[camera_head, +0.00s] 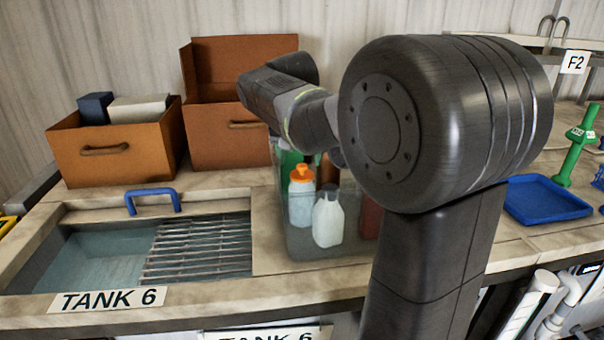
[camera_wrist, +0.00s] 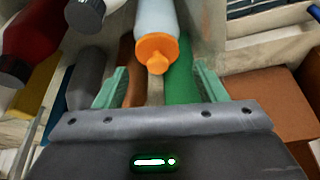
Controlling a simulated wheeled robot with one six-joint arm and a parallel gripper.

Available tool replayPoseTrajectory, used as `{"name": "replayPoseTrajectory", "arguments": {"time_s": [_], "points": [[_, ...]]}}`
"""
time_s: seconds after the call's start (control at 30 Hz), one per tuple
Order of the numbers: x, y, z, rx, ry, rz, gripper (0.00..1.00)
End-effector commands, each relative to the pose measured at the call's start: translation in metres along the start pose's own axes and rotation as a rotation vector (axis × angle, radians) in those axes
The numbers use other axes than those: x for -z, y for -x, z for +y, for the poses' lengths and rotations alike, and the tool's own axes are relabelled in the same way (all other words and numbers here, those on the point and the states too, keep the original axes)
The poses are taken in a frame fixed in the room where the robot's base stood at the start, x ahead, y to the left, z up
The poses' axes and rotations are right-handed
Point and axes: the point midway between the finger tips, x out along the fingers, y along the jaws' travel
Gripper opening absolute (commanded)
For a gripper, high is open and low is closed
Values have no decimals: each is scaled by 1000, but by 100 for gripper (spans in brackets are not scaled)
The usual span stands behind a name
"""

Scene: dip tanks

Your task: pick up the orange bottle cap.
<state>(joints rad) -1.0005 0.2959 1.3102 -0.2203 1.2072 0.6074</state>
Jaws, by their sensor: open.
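The orange bottle cap (camera_head: 302,174) sits on a pale blue-white bottle (camera_head: 301,206) that stands upright in a clear bin of bottles. In the wrist view the orange cap (camera_wrist: 157,52) is near the middle, on the end of the pale bottle (camera_wrist: 156,16). My gripper (camera_wrist: 155,85) is open, with its two green fingers apart on either side below the cap in the picture. The fingers do not touch the cap. In the head view my arm hides the gripper.
A white bottle (camera_head: 328,218) stands right beside the pale one. A dark red bottle (camera_wrist: 38,30) and a green one (camera_wrist: 181,82) are also close. The clear bin (camera_head: 300,247) surrounds them. Brown boxes (camera_head: 228,140) stand behind, and an open tank (camera_head: 110,255) lies left.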

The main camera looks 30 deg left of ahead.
Motion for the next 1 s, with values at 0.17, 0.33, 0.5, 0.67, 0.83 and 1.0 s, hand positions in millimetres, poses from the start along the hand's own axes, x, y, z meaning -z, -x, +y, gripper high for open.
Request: {"name": "replayPoseTrajectory", "arguments": {"time_s": [0.17, 0.33, 0.5, 0.67, 0.83, 1.0], "points": [[2, -15, 2, -2, 0, -3, 65], [4, -42, 4, -2, 0, -3, 65], [3, -54, 4, 0, 0, -1, 65], [3, -54, 3, 0, -1, 1, 65], [3, -54, 3, 0, -1, 1, 39], [3, -54, 3, 0, -1, 1, 32]]}}
